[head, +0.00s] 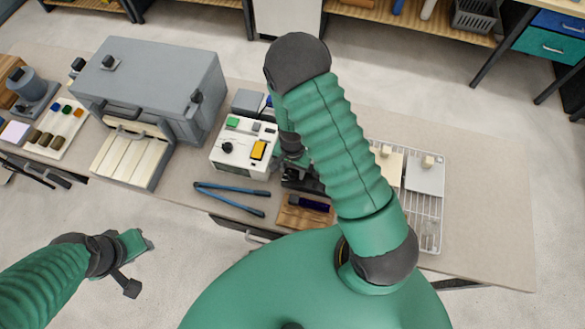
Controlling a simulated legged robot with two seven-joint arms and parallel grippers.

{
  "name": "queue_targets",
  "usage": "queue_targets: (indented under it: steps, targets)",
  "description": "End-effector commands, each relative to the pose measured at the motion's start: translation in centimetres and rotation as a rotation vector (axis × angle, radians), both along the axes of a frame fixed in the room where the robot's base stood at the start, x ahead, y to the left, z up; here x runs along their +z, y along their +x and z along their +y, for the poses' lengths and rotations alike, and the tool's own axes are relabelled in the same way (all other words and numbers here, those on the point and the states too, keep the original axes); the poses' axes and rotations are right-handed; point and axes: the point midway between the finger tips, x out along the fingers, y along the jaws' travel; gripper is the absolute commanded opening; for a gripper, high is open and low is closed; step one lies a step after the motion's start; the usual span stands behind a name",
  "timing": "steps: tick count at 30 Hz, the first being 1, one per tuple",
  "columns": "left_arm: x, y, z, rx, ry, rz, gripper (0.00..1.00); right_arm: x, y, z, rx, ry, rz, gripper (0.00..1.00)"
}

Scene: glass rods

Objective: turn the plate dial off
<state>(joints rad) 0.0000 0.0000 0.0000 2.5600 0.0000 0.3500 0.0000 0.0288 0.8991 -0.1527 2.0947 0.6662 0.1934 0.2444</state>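A white box-shaped unit (232,162) stands on the bench left of my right arm. It has a black round dial (227,147) on its top left, a green part and a yellow switch. I cannot tell the dial's setting from here. My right gripper (300,178) points down just right of this unit, partly hidden by my own forearm; its fingers look dark and their opening is unclear. It seems apart from the dial. My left gripper (139,264) is over the floor in front of the bench, empty, its fingers apart.
Blue-handled tongs (228,199) and a wooden block with a dark-handled tool (305,210) lie in front of the unit. A large grey oven-like box (150,80) stands left. A wire rack (432,208) with pale plates is right. The bench's right end is clear.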

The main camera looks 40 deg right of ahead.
Motion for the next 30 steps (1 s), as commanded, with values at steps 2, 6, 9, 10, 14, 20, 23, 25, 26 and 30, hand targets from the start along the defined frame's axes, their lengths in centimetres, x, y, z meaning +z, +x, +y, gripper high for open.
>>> queue_targets:
  steps: [2,6,9,10,14,20,23,25,26,30]
  targets:
    - [0.00,0.00,0.00,0.000,0.000,0.000,0.36,0.02,0.01,0.01,0.000,0.000,0.000,0.37]
    - [0.00,0.00,0.00,0.000,0.000,0.000,0.36,0.03,0.02,0.01,0.000,0.000,0.000,0.19]
    - [0.00,0.00,0.00,0.000,0.000,0.000,0.36,0.03,0.03,0.02,0.000,0.000,0.000,0.06]
    - [0.00,0.00,0.00,0.000,0.000,0.000,0.36,0.03,0.03,0.02,0.000,0.000,0.000,0.02]
    - [0.00,0.00,0.00,0.000,0.000,0.000,0.36,0.04,0.04,0.01,0.000,0.000,0.000,0.00]
    - [-0.78,0.00,0.00,0.000,0.000,0.000,0.36,-0.13,0.11,0.02,0.137,0.001,-0.002,0.00]
    - [-0.77,0.00,0.00,0.000,0.000,0.000,0.36,0.02,0.13,0.04,0.180,0.000,-0.002,0.00]
    - [-0.71,0.00,0.00,0.000,0.000,0.000,0.36,0.07,0.13,0.04,0.180,0.000,-0.002,0.00]
    - [-0.71,0.00,0.00,0.000,0.000,0.000,0.36,0.07,0.13,0.04,0.180,0.000,-0.002,0.00]
    - [-0.70,0.00,0.00,0.000,0.000,0.000,0.36,0.07,0.13,0.03,0.180,0.000,-0.002,0.31]
